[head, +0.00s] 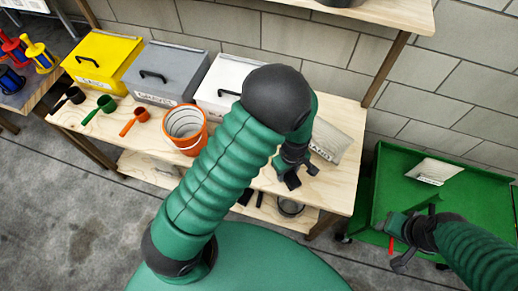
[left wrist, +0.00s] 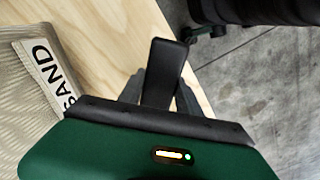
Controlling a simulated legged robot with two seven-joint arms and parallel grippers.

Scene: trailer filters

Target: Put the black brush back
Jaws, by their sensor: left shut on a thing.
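My left gripper (head: 291,172) is over the right part of the wooden table, beside a sand bag (head: 328,141). In the left wrist view its two fingers are closed on a black piece (left wrist: 164,72), which looks like part of the black brush. The piece sticks out past the fingertips above the table edge. The rest of the brush is hidden or too small to tell. My right gripper (head: 403,250) is at the near edge of the green cart, close to a thin red thing (head: 391,245). Its jaws are too unclear to read.
The wooden table (head: 240,150) holds yellow (head: 102,62), grey (head: 165,72) and white (head: 229,84) bins, black, green and orange scoops, and an orange bucket (head: 186,130). A lower shelf holds dark items. The green cart (head: 390,180) carries another bag (head: 434,171).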

